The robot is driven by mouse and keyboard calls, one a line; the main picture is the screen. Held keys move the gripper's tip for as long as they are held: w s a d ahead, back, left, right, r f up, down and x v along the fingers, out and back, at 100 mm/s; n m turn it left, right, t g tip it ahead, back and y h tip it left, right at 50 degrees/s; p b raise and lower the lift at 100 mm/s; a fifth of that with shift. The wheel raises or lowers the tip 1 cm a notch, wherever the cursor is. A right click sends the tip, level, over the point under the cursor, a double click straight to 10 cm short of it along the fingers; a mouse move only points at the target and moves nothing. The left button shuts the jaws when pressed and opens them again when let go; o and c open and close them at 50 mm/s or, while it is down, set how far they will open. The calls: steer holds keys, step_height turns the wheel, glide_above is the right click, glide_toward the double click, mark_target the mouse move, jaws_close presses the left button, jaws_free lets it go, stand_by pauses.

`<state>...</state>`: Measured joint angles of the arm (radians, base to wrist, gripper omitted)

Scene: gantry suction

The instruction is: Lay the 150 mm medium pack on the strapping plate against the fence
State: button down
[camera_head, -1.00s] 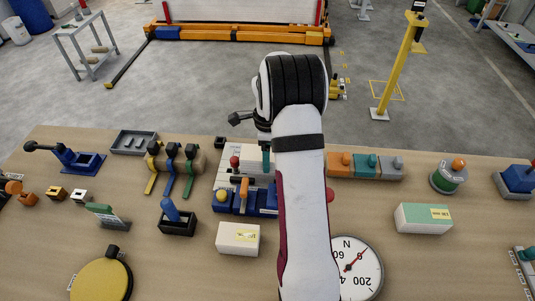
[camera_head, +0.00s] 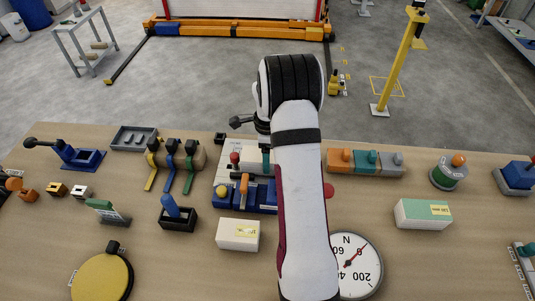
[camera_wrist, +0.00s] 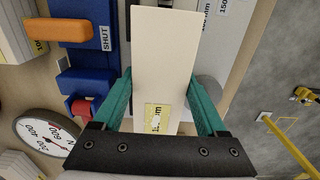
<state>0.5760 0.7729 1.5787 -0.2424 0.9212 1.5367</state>
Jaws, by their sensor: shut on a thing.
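My gripper (camera_wrist: 163,78) has teal fingers, shut on the long sides of a cream pack (camera_wrist: 165,50) with a yellow label near the palm. The label's number is not clearly readable. Below the pack is a pale plate (camera_wrist: 226,42) with "150" size marks; it also shows in the head view (camera_head: 232,150). Beside it are blue blocks (camera_wrist: 82,48) with a "SHUT" mark and an orange handle (camera_wrist: 58,29). In the head view my arm hides the held pack and most of the gripper. I cannot tell whether the pack touches the plate or fence.
A white pack (camera_head: 238,235) lies in front of the blue blocks, and a green-topped pack (camera_head: 424,214) lies at right. A round dial (camera_head: 357,262) stands near my arm. Strap tools (camera_head: 172,160) and a button row (camera_head: 365,162) flank the plate. The table between the right packs is clear.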

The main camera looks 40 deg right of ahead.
steer(key=shift+f, duration=0.2)
jaws_free()
steer(key=shift+f, duration=0.1)
step_height(320, 180, up, 16)
steer(key=shift+f, duration=0.1)
stand_by(0.3)
steer(key=s+a+r+n+y, duration=0.1)
steer(key=s+a+r+n, duration=0.2)
steer(key=s+a+n, duration=0.6)
steer(key=s+a+r+n, duration=0.2)
steer(key=s+a+n, duration=0.3)
steer(key=a, duration=0.8)
steer(key=s+a+f+n, duration=0.2)
steer(key=s+a+n, duration=0.1)
steer(key=s, duration=0.2)
steer(key=s+a+f+n, duration=0.1)
steer(key=s+a+n, duration=0.2)
steer(key=s, duration=0.3)
steer(key=shift+f+n+y, duration=0.35)
steer(key=shift+n+y, duration=0.05)
steer(key=shift+n, duration=0.4)
